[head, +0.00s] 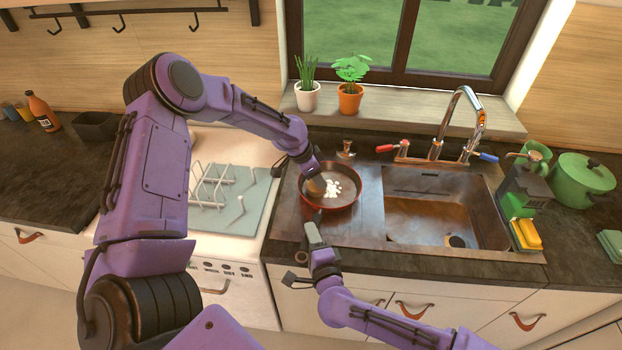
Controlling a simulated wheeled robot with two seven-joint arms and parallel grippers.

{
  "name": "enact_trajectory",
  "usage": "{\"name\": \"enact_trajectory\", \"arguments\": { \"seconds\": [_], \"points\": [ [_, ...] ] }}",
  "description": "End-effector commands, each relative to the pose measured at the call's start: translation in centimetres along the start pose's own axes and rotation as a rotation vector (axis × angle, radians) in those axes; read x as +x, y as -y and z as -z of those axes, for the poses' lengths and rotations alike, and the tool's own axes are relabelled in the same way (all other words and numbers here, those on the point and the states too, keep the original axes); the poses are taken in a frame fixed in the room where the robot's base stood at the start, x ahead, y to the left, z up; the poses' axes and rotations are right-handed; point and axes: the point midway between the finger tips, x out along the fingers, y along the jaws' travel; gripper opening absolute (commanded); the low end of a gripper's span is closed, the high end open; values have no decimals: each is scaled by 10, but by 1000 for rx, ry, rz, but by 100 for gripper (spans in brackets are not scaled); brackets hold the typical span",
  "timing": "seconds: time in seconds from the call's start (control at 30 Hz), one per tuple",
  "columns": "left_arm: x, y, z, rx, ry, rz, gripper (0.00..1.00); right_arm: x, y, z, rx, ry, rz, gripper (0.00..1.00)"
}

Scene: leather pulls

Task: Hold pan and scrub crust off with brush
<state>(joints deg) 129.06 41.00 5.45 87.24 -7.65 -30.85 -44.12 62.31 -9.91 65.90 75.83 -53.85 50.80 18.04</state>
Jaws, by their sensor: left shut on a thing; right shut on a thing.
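The red-rimmed pan (346,201) sits on the dark drainboard left of the sink basin. White patches (334,188) lie on its inner floor; I cannot tell whether they are crust or foam. My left gripper (311,180) reaches in from above at the pan's left side. It is shut on a small brown brush (316,188), low over or touching the pan floor beside the white patches. My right gripper (317,222) is at the pan's near edge, shut on the pan's handle, which is mostly hidden by the fingers.
The sink basin (440,213) with its tap (466,110) is right of the pan. A dish rack (215,187) stands to the left. A yellow sponge (526,235) and a green pot (582,180) are at the right. Two potted plants stand on the sill behind.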

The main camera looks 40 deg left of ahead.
Motion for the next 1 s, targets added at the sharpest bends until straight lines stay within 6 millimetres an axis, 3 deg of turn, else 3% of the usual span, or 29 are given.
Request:
{"name": "enact_trajectory", "arguments": {
  "seconds": [0.17, 1.0],
  "points": [
    [2, -4, -3, 1, 6, -3, 21, 0, 0, 0, 0, 0, 1, 0],
    [33, -13, 77, 0, 4, -1, 20, 0, 0, 0, 0, 1, 1, 0]
  ]
}}
